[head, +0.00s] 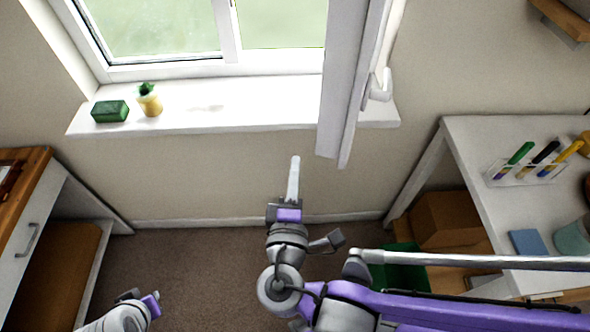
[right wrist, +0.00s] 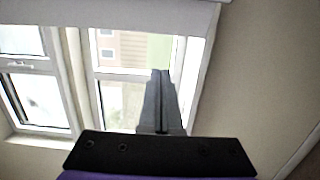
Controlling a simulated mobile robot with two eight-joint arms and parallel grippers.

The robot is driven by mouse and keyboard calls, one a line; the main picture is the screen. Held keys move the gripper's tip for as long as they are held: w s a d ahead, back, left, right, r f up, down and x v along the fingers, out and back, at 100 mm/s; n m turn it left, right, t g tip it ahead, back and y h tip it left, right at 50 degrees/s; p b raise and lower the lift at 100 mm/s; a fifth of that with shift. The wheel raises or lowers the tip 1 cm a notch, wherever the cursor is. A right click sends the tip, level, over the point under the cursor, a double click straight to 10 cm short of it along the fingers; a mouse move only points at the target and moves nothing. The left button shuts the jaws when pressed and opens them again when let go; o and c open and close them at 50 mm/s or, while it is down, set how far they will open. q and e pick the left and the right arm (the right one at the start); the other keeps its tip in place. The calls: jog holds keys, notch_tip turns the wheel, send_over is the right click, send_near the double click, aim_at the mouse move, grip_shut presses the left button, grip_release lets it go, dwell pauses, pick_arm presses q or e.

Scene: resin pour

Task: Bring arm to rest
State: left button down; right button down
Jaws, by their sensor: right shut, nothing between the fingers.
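My right gripper (head: 295,160) is in the middle of the head view, in front of the wall below the window. Its fingers are together and point up the picture, with nothing between them. In the right wrist view its shut fingers (right wrist: 160,73) point towards the window. The purple right arm runs in from the lower right. Part of my left gripper (head: 150,304) shows at the lower left edge; its fingers cannot be made out.
An open window sash (head: 345,90) juts out just right of my right gripper. The sill (head: 240,105) holds a green block (head: 110,111) and a potted plant (head: 149,101). A white desk (head: 475,150) with a pen rack (head: 528,172) stands right, a drawer cabinet (head: 28,235) left.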

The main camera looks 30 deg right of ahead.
jog(key=shift+s, duration=0.2)
jog(key=s+d+f+m+g+y, duration=0.1)
jog(key=d+f+m+g, duration=0.15)
jog(key=f, duration=0.25)
jog(key=s+d+f+m+g+y, duration=0.1)
jog(key=d+f+g+y, duration=0.1)
jog(key=f+g, duration=0.3)
jog(key=s+a+f+m+g+y, duration=0.1)
jog(key=a+f+m+y, duration=0.4)
jog(key=m+y, duration=0.2)
jog(key=shift+a+f+g, duration=0.25)
jog(key=shift+f+g, duration=0.1)
jog(key=shift+f, duration=0.05)
